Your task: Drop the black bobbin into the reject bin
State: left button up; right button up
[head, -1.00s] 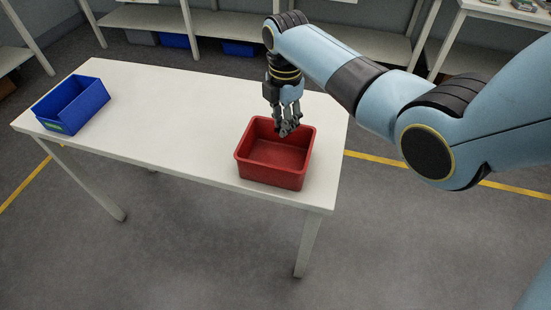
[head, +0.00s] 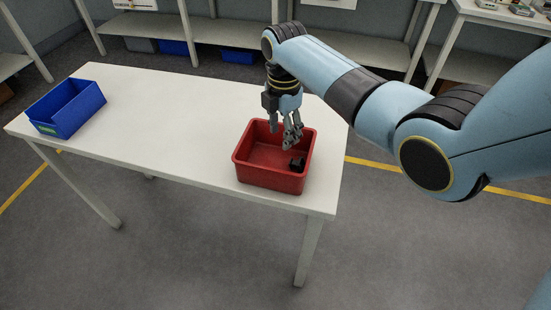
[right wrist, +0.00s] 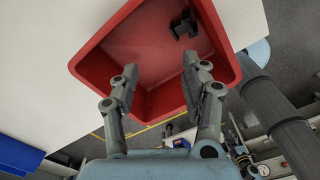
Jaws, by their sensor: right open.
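The black bobbin (head: 298,164) lies inside the red bin (head: 268,181), on its floor near the right wall. It also shows in the right wrist view (right wrist: 184,25), beyond my fingertips and apart from them. The red bin stands on the right end of the white table, and its rim shows in the right wrist view (right wrist: 88,70). My right gripper (head: 291,143) is open and empty over the back part of the bin. In the right wrist view its two fingers (right wrist: 160,78) are spread apart with nothing between them. My left gripper is not in view.
A blue bin (head: 67,110) stands on the left end of the white table (head: 165,110). The table between the two bins is clear. Shelves with blue boxes (head: 238,56) stand along the back wall.

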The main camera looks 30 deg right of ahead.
notch_tip(320, 180, up, 12)
dwell(0.4)
